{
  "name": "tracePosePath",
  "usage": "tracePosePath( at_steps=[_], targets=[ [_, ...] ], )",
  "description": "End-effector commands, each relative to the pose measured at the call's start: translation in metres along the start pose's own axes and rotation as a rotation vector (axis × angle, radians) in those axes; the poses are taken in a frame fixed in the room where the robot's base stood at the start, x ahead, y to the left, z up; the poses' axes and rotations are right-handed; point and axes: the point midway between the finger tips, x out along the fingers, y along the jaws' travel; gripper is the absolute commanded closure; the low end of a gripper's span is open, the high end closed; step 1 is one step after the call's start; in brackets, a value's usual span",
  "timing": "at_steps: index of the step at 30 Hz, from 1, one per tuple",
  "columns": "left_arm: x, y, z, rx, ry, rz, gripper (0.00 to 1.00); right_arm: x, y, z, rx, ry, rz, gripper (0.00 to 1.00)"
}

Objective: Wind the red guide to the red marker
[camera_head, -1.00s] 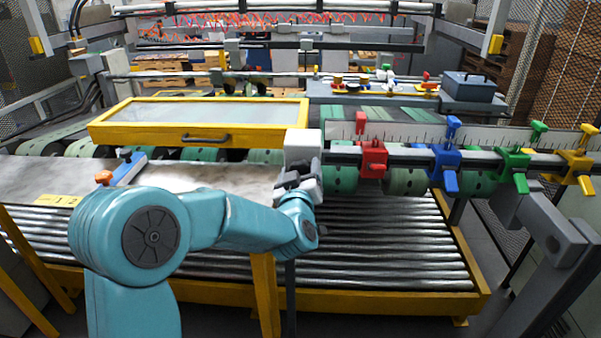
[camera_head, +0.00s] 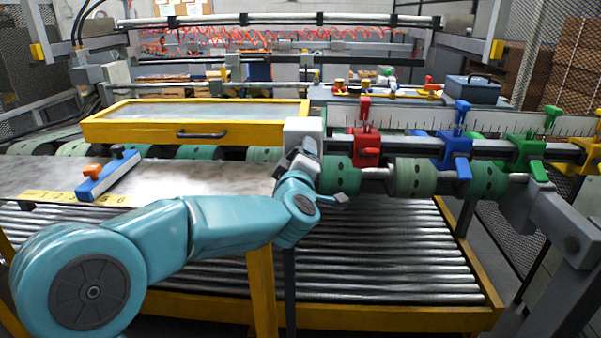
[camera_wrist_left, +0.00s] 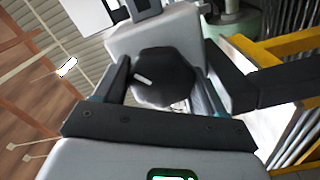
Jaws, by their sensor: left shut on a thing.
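The red guide (camera_head: 367,150) sits on the grey rail, just right of the grey end box (camera_head: 304,130). The upright red marker (camera_head: 365,106) stands at the scale behind it, almost directly above the guide in the head view. My left gripper (camera_head: 298,164) is at the front of the end box. In the left wrist view its fingers are shut on a black knob (camera_wrist_left: 163,78) with a white mark line. The gripper hides the knob in the head view. My right gripper is not in view.
Blue (camera_head: 455,150), green (camera_head: 528,156) and yellow (camera_head: 583,157) guides sit further right on the rail. A white scale (camera_head: 415,122) runs behind them. A blue block with an orange knob (camera_head: 107,175) lies on the left plate. A yellow-framed cover (camera_head: 195,122) is behind.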

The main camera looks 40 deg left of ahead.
Motion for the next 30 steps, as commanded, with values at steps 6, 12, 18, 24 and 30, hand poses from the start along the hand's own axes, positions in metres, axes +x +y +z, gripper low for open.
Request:
tracePosePath(
  at_steps=[6, 12, 18, 24, 30],
  targets=[
    [0.000, -0.002, 0.001, -0.110, 0.000, 0.001, 0.60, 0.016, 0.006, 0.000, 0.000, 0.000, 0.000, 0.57],
    [0.000, -0.002, 0.001, -0.164, -0.001, -0.001, 0.60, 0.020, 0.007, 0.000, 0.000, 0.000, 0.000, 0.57],
    [0.000, -0.001, 0.000, -0.181, -0.001, -0.001, 0.60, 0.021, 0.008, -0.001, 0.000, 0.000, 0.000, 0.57],
    [0.000, -0.001, 0.000, -0.181, 0.000, -0.001, 0.60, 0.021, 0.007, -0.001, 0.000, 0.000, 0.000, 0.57],
    [0.000, -0.001, 0.000, -0.180, 0.000, -0.001, 0.07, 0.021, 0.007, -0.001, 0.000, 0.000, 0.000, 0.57]
  ],
)
